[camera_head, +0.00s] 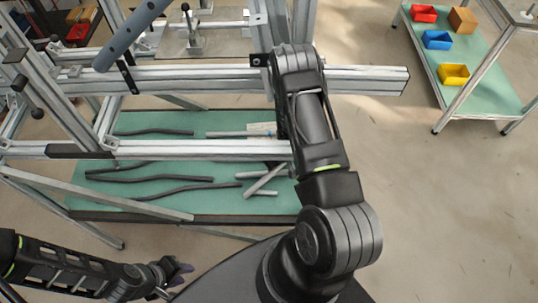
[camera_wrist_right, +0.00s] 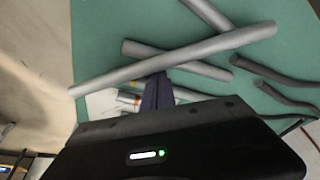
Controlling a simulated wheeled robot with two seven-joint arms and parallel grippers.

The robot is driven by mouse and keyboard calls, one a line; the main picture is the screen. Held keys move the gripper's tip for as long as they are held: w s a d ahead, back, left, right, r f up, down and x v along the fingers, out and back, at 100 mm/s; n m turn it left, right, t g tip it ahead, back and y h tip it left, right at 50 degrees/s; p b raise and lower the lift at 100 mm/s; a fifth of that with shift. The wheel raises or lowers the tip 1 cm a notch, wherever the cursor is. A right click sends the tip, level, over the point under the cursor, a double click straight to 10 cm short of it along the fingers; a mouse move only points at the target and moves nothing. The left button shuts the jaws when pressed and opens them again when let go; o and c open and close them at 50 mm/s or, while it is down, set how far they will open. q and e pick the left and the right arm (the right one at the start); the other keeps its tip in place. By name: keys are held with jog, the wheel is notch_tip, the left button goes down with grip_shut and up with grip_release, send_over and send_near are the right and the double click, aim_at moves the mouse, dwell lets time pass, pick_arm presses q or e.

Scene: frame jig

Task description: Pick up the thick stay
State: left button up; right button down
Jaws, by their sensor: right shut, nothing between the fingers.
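Several straight grey tubes lie on the green lower shelf; which one is the thick stay I cannot tell for sure. In the right wrist view a long light grey tube (camera_wrist_right: 215,45) lies slanted across a second grey tube (camera_wrist_right: 200,65). A third grey tube (camera_wrist_right: 208,15) is at the top. My right gripper (camera_wrist_right: 160,88) is shut and empty, its dark fingers close beside the long tube; whether they touch it is unclear. In the head view my right arm hides this gripper; a slanted grey tube (camera_head: 264,180) shows there. My left gripper (camera_head: 174,279) is low at the left, its opening unclear.
Dark bent hoses (camera_head: 165,187) lie on the green shelf (camera_head: 225,208) left of the tubes. Aluminium frame beams (camera_head: 200,149) run above the shelf. A cart (camera_head: 490,85) with coloured bins stands at the right. The floor between is clear.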

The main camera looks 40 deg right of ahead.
notch_tip(320, 180, up, 10)
jog(key=b, duration=0.1)
dwell(0.4)
jog(key=c, duration=2.2)
grip_release()
jog(key=shift+f, duration=0.1)
